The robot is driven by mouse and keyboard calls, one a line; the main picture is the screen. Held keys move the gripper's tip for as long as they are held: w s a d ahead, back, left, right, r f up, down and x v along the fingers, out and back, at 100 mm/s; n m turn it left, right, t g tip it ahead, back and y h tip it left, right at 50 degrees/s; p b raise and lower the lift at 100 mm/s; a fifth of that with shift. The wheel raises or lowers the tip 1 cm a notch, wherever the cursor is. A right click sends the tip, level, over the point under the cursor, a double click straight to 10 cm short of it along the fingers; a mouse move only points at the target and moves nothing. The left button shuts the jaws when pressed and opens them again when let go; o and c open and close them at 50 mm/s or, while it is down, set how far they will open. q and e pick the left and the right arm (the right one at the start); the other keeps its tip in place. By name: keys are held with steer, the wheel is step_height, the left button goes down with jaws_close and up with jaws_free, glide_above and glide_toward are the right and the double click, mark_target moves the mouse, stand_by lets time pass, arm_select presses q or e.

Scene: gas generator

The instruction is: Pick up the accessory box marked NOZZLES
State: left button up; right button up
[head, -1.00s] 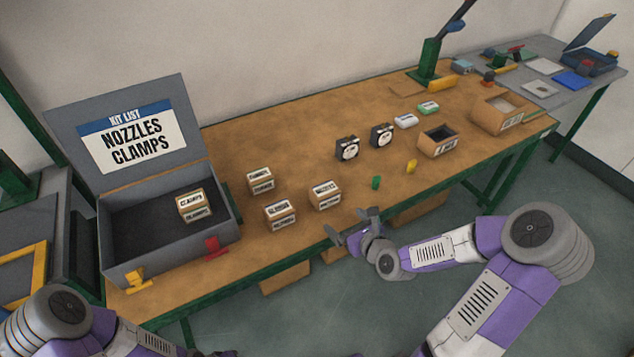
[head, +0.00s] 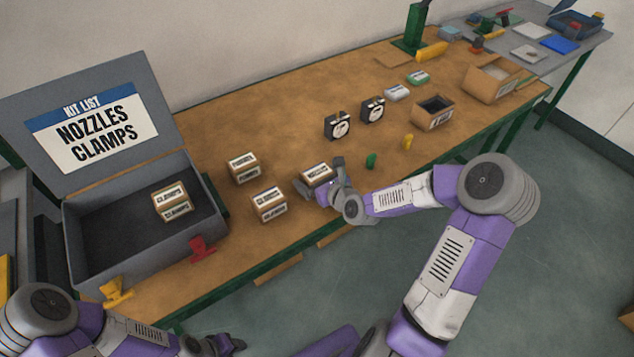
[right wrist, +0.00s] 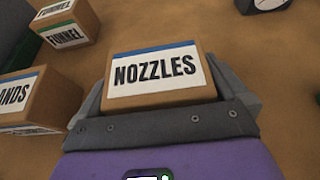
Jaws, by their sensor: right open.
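The NOZZLES box (head: 316,173) is a small brown box with a white label, on the table near its front edge. In the right wrist view the NOZZLES box (right wrist: 155,75) is upright, with its label facing the camera. My right gripper (head: 320,183) is open, with one finger on each side of this box. In the wrist view its fingers (right wrist: 160,100) flank the box; whether they touch it I cannot tell. My left gripper (head: 228,344) is low at the bottom of the head view, away from the table; its jaws are too unclear to judge.
A box marked FUNNEL (right wrist: 65,22) and another box (head: 269,205) stand left of the NOZZLES box. The open grey case (head: 140,245) holds a CLAMPS box (head: 172,203). Two black dials (head: 338,126) stand behind.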

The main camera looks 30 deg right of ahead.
steer(key=shift+w, duration=0.1)
steer(key=shift+c, duration=0.2)
steer(key=c, duration=0.8)
